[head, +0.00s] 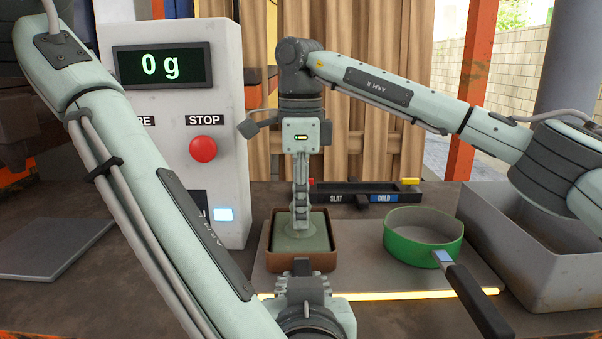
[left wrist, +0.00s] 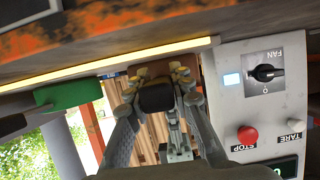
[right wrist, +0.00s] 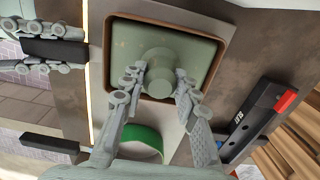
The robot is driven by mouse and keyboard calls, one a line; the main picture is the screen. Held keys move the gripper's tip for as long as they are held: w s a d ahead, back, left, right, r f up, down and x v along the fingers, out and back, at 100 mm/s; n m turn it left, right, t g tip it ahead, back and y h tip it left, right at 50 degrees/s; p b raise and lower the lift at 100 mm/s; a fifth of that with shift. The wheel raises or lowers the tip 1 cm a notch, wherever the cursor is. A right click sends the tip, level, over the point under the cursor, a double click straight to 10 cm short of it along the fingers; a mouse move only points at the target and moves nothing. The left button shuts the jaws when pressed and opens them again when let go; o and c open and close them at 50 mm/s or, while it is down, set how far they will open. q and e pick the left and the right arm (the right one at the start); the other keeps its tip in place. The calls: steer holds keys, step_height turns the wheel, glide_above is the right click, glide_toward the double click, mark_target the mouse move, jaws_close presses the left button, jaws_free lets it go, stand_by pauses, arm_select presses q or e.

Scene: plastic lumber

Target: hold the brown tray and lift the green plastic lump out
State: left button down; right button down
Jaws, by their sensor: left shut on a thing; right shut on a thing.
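The brown tray (head: 332,259) stands on the plate on the bench. It also shows in the right wrist view (right wrist: 113,40). The green plastic lump (head: 316,238) sits inside the tray, with a round knob on top that shows in the right wrist view (right wrist: 160,62). My left gripper (head: 301,268) is at the tray's front side and shut on it; its fingers show in the left wrist view (left wrist: 158,72), where a dark block partly hides the grip. My right gripper (head: 300,222) points straight down from above, shut on the lump's knob, one finger each side.
A green pan (head: 398,239) with a dark handle stands right of the tray. A grey bin (head: 560,262) is at far right. The black mould (head: 352,196) lies behind. A scale housing (head: 180,100) reading 0 g stands left. A glowing strip (head: 400,295) edges the plate.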

steer(key=shift+r, duration=4.05)
arm_select(q)
steer(key=c, duration=1.3)
jaws_free()
steer(key=shift+o, duration=0.2)
step_height(320, 180, up, 10)
steer(key=shift+f, duration=0.1)
step_height(320, 180, up, 7)
steer(key=p, duration=0.2)
steer(key=shift+f, duration=0.2)
arm_select(e)
steer(key=shift+r, duration=1)
